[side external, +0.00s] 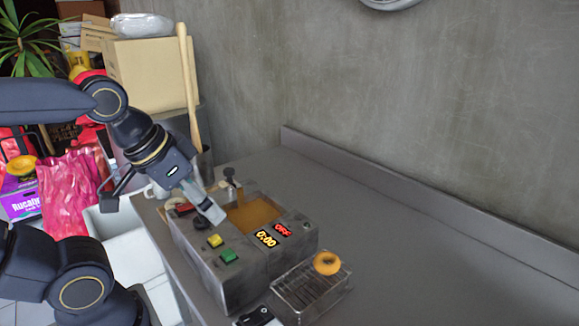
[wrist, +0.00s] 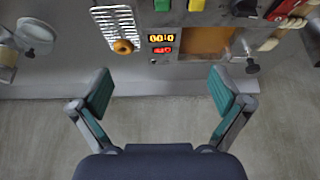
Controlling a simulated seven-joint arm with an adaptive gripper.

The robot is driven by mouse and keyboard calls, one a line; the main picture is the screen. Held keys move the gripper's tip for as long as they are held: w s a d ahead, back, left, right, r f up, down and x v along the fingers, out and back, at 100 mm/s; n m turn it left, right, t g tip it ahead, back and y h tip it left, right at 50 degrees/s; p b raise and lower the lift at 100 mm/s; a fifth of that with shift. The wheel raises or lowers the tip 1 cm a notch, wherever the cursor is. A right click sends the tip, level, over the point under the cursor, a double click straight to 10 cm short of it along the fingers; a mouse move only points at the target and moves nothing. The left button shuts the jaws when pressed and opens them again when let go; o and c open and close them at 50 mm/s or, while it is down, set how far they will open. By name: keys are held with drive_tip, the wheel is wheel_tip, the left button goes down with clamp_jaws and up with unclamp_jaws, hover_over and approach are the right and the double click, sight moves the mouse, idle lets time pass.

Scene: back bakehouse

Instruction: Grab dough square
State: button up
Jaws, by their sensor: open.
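My gripper (wrist: 160,91) is open in the wrist view, with nothing between its teal-padded fingers. In the side view my gripper (side external: 208,208) hangs over the near left part of the fryer (side external: 220,268). I cannot clearly make out a dough square in either view. A small beige patch (wrist: 6,73) at the left edge of the wrist view is too cut off to identify. An orange-brown ring (side external: 326,263) sits on a wire rack (side external: 298,293) at the fryer's right; the ring also shows in the wrist view (wrist: 123,47).
The fryer has an amber oil well (side external: 252,214), a dark-knobbed handle (side external: 229,173), a yellow button (side external: 215,241) and a green button (side external: 228,256). Its display reads OFF. A rolling pin (side external: 189,90) stands behind. The grey counter (side external: 400,235) is clear toward the wall.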

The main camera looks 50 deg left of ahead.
drive_tip(key=shift+c, duration=1.4)
